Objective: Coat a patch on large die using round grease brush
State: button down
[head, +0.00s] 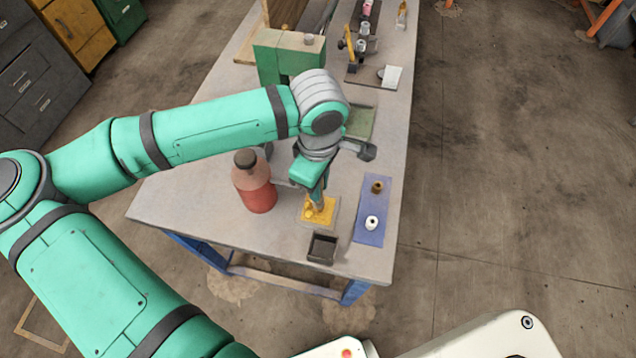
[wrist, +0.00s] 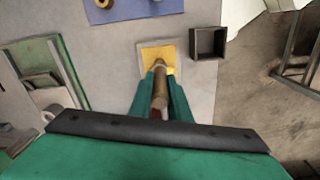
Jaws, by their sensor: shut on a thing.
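My gripper (head: 318,190) points down over the near end of the workbench and is shut on the round grease brush (wrist: 160,92), which has a brown round handle. The brush's lower end is over or on a yellow square (head: 326,212) set in a pale flat plate (head: 304,222); contact cannot be told. In the wrist view the fingers (wrist: 160,85) hide part of the yellow square (wrist: 152,53). A dark, open-topped square box (head: 322,249) stands just nearer the bench edge, and it also shows in the wrist view (wrist: 194,43). I cannot tell which is the large die.
A red bottle (head: 257,195) with a dark cap stands left of the gripper. A blue mat (head: 373,200) on the right bears a white piece (head: 372,223) and a brown piece (head: 377,187).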

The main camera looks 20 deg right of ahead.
jog(key=shift+f, duration=0.1)
dwell(0.3)
jog(key=shift+w+r, duration=0.1)
jog(key=shift+r, duration=3.45)
